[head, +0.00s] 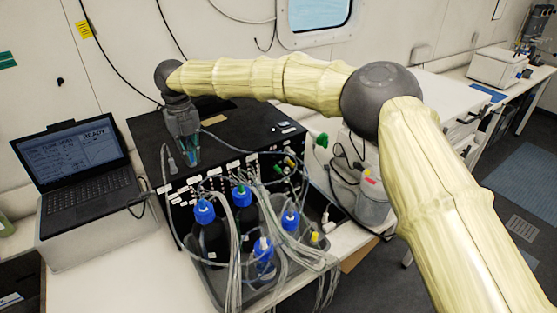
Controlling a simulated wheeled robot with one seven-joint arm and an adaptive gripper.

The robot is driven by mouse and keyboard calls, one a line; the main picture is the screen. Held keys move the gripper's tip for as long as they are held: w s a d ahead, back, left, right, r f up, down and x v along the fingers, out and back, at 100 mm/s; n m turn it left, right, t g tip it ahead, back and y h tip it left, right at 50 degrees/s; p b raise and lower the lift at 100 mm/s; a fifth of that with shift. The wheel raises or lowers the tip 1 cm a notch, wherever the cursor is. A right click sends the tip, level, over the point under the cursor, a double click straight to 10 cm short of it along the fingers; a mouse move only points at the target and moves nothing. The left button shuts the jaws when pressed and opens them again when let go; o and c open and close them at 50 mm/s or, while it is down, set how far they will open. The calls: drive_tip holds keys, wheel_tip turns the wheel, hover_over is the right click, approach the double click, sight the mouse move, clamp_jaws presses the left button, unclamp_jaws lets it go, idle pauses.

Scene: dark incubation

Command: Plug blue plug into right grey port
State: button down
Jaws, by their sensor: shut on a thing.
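My gripper (188,160) points down in front of the black box (150,122), near the upper left of its front panel. It is shut on the blue plug (191,154), of which a small blue part shows between the fingers. The front panel holds a row of white labels and several connectors with cables. I cannot tell which of them is the right grey port at this size, and cables and my gripper cover part of the panel. I cannot tell whether the plug touches the panel.
Several bottles with blue caps (204,211) stand in a grey tray (215,285) before the box, among bundled clear tubes (236,262). A grey cable loop (166,195) hangs left of them. An open laptop (78,165) stands at left. The white bench front (130,270) is clear.

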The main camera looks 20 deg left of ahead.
drive_tip(key=c, duration=1.4)
unclamp_jaws()
